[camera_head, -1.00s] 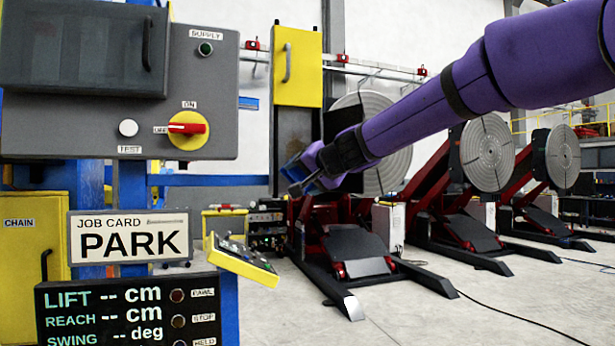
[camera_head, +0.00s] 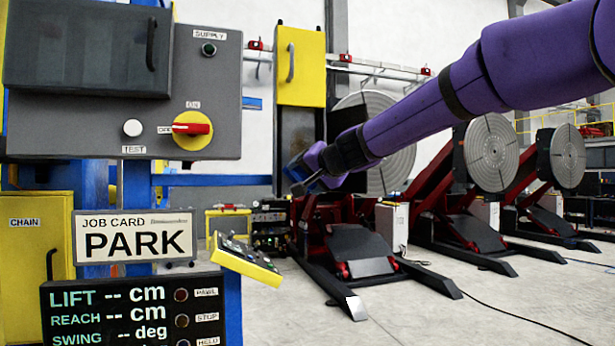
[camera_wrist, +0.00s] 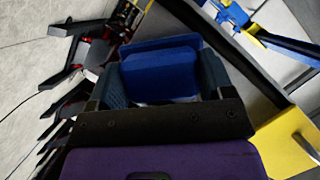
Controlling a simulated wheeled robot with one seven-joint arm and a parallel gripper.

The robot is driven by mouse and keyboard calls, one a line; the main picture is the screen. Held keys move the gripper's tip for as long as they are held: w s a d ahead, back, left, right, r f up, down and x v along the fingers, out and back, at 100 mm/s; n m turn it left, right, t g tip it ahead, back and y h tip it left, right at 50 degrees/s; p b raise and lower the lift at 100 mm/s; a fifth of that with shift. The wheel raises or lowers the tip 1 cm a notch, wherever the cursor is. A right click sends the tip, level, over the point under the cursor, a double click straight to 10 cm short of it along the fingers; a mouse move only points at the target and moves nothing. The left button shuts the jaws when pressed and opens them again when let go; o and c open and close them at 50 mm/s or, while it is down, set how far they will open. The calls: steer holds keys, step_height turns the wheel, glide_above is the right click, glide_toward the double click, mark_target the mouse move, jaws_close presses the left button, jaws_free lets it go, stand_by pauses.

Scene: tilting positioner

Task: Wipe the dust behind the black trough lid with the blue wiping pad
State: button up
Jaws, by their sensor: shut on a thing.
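My gripper (camera_head: 301,178) is in front of a dark upright channel (camera_head: 296,132) in the head view. In the wrist view my gripper (camera_wrist: 162,84) is shut on the blue wiping pad (camera_wrist: 160,68), with one finger on each side of it. A grey surface with a dark edge bar (camera_wrist: 222,42) passes beside the pad in that view; I cannot tell whether they touch. A yellow panel with a handle (camera_head: 299,66) covers the upper channel, and a yellow panel (camera_wrist: 283,143) shows at the wrist view's lower right. I cannot pick out the black trough lid for certain, nor any dust.
A grey control box (camera_head: 215,95) with a red switch and a job card (camera_head: 134,236) reading PARK stand at left. Red-framed positioners with round plates (camera_head: 488,152) stand at right. The floor at front right is mostly clear.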

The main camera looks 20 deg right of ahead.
steer(key=shift+w, duration=0.7)
steer(key=shift+r, duration=5.85)
steer(key=shift+w, duration=0.1)
steer(key=shift+f, duration=0.1)
steer(key=shift+f, duration=5.8)
steer(key=shift+a, duration=0.25)
steer(key=shift+r, duration=0.35)
steer(key=shift+c, duration=0.3)
steer(key=shift+r, duration=5.55)
